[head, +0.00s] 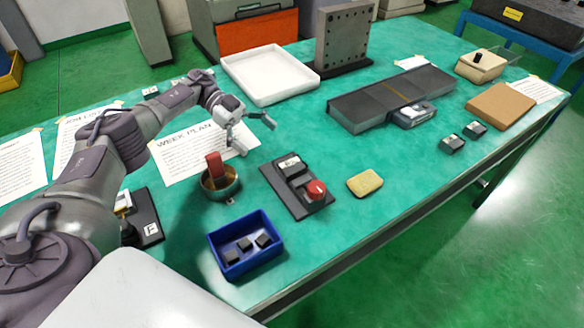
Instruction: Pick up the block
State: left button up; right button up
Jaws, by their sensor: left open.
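My left gripper (255,137) is open and empty. It hangs over the printed "WEEK PLAN" sheet (180,158), its fingers spread apart. Which thing is the block is not clear. Several small dark blocks (245,243) lie in a blue bin (272,263) at the front of the table, nearer than my gripper. Two more dark blocks with pale tops, one of them here (453,144), sit at the right of the table. A red upright piece (214,167) stands in a round metal cup (222,190) below and left of the gripper. My right gripper is out of view.
A dark panel with a red button (316,190) and a tan pad (365,183) lie in front of the gripper. Behind are a white tray (270,75), an upright drilled metal plate (343,35) and a long dark bar (350,108). The table's right front is clear.

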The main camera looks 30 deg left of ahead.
aim_at(293, 166)
pick_arm(q)
jog(key=p+x, duration=0.1)
jog(key=x, duration=0.3)
jog(key=shift+s+d, duration=0.1)
jog(key=shift+d, duration=0.3)
jog(key=shift+f+p+x, duration=0.2)
jog(key=shift+p+x, duration=0.45)
jog(key=shift+x, duration=0.9)
jog(key=shift+f+p+x, duration=0.25)
jog(key=shift+p+x, duration=0.35)
jog(key=shift+x, duration=0.9)
jog(key=shift+a, duration=0.15)
jog(key=shift+c, duration=0.2)
jog(key=c, duration=1.6)
jog(key=shift+w, duration=0.25)
jog(key=shift+c, duration=0.2)
jog(key=shift+r, duration=0.2)
